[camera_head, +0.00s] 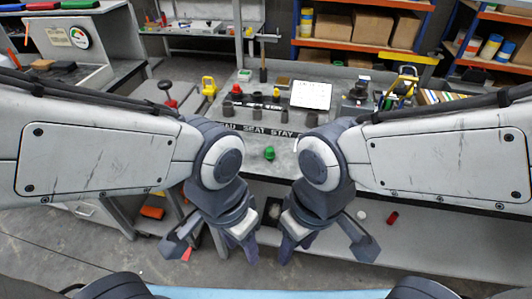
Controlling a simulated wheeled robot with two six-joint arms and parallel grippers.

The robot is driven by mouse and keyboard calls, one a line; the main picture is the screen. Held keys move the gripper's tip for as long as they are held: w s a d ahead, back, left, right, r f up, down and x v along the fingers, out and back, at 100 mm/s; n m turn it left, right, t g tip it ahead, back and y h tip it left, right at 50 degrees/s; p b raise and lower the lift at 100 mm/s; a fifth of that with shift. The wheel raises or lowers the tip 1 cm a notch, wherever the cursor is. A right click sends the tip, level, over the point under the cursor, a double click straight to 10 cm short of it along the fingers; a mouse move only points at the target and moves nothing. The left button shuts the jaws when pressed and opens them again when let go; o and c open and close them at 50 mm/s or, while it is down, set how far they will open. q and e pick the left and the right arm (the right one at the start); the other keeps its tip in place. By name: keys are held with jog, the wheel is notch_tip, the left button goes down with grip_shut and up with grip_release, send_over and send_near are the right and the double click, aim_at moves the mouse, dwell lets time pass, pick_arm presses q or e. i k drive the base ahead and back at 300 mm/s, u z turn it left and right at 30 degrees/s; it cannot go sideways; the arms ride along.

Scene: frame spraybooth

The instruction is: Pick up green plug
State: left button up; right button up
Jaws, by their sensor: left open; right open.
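A small green plug (269,153) stands on the grey bench top (262,168) near its front edge, behind the gap between my two arms. My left gripper (213,248) is open and empty, pointing down in front of the bench, nearer to me than the plug and to its left. My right gripper (326,247) is also open and empty, in front of the bench and to the right of the plug. Neither gripper touches the plug. My arms hide parts of the bench on both sides.
Behind the plug is a dark lettered strip (270,131), then several dark cylinders, a red item (237,88) and a white sheet (311,95). A yellow item (209,87) stands at left. A lower shelf (440,240) holds a red cylinder (392,218).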

aim_at(269, 155)
jog(key=z, duration=0.65)
jog(key=k, duration=1)
jog(key=z, duration=0.85)
jog(key=i, duration=1.55)
jog(key=u, duration=1.1)
jog(key=i, duration=0.6)
jog(key=u, duration=0.7)
